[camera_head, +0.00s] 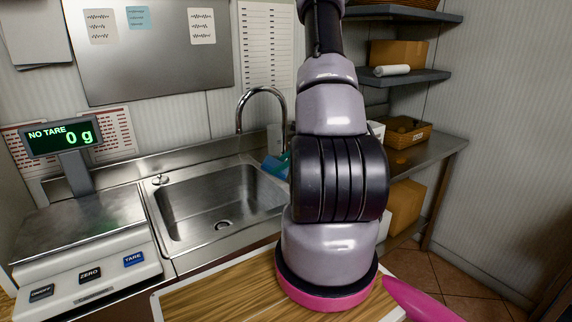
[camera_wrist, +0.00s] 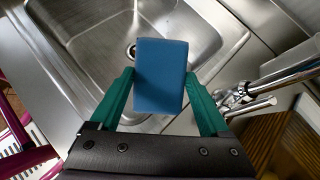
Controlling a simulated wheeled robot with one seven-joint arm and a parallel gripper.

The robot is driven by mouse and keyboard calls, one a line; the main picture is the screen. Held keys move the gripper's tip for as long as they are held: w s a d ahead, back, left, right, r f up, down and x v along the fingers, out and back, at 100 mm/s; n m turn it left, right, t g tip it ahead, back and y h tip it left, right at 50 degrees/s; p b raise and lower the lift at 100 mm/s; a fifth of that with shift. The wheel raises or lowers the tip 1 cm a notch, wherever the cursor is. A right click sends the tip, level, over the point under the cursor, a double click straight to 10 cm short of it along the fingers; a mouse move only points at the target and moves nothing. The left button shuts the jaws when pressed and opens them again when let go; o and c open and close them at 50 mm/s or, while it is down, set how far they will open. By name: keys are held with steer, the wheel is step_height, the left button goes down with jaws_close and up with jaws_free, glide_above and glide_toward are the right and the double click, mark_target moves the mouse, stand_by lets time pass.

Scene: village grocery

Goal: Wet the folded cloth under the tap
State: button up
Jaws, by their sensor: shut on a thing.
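The folded cloth (camera_wrist: 161,70) is a flat blue block in the wrist view. My gripper (camera_wrist: 160,95) is shut on it, with one teal finger at each side. The cloth is held over the steel sink (camera_head: 190,210), whose basin also shows behind it in the wrist view (camera_wrist: 85,20). The chrome tap (camera_head: 262,92) arches over the sink's back right in the head view. Chrome tap parts (camera_wrist: 262,92) lie right of the gripper in the wrist view, apart from the cloth. In the head view my arm hides most of the gripper; only a small blue-teal patch shows below the tap.
A wooden board (camera_head: 220,295) lies in front. Shelves (camera_head: 410,77) and a brown crate (camera_head: 403,133) are at the right. The basin's left part is clear.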

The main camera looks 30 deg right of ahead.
mark_target(278, 164)
steer(key=w+a+f, duration=0.2)
steer(key=w+a, duration=0.4)
steer(key=w, duration=0.2)
steer(key=shift+w, duration=0.4)
stand_by(0.5)
steer(key=shift+s+d, duration=0.75)
steer(key=shift+s, duration=0.35)
steer(key=shift+s+d, duration=0.75)
steer(key=shift+s, duration=0.4)
steer(key=shift+s+d, duration=0.75)
steer(key=shift+s, duration=0.35)
steer(key=shift+s+v, duration=0.2)
steer(key=shift+v, duration=3)
steer(key=shift+a, duration=0.2)
